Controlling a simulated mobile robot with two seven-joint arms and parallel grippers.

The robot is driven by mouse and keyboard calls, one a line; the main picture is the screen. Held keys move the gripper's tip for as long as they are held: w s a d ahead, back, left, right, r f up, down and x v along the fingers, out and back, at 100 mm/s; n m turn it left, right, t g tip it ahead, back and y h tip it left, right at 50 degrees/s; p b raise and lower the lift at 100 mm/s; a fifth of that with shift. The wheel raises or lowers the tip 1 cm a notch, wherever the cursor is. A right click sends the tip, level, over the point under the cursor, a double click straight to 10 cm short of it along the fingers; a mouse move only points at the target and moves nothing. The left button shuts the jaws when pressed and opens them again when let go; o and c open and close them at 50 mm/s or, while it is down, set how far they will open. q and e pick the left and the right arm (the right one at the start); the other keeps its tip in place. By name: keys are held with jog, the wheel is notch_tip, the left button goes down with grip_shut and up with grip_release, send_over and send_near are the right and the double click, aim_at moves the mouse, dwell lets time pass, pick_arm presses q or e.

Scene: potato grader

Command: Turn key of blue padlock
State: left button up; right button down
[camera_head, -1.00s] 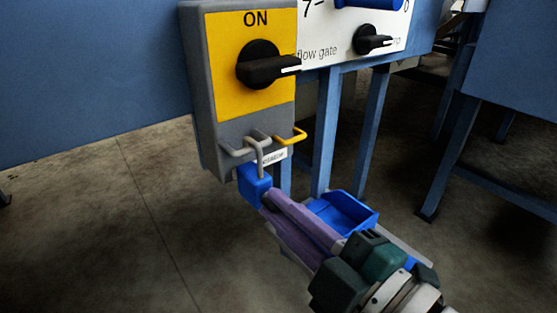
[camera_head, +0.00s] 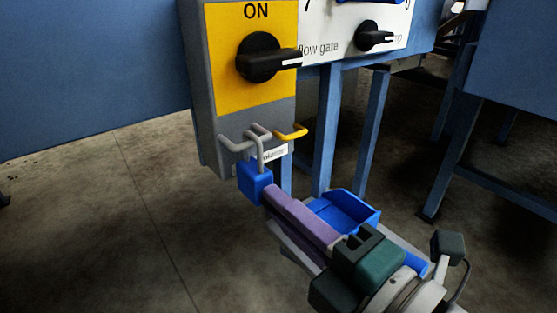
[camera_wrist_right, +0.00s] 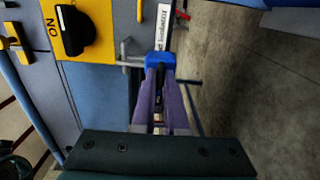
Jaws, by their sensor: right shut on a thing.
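The blue padlock (camera_head: 255,183) hangs by its grey shackle from the grey hasp (camera_head: 258,137) below the yellow ON panel. In the right wrist view the padlock (camera_wrist_right: 160,59) is straight ahead, at the tips of the purple fingers. My right gripper (camera_head: 268,193) reaches up from the lower right, its fingertips at the lower side of the padlock. In the wrist view the right gripper (camera_wrist_right: 160,74) has its fingers close together, shut on the padlock's key. The key itself is hidden between the fingertips. My left gripper is in neither view.
A black rotary switch (camera_head: 265,58) sits on the yellow panel (camera_head: 226,75) above. A yellow hook (camera_head: 291,133) sticks out beside the hasp. A blue open bin (camera_head: 347,211) lies just right of my right fingers. Blue frame legs (camera_head: 325,130) stand behind; bare floor lies left.

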dwell(0.3)
jog(key=c, duration=0.9)
grip_release()
jog(key=shift+c, duration=0.2)
jog(key=p+v, duration=0.2)
jog(key=v, duration=0.8)
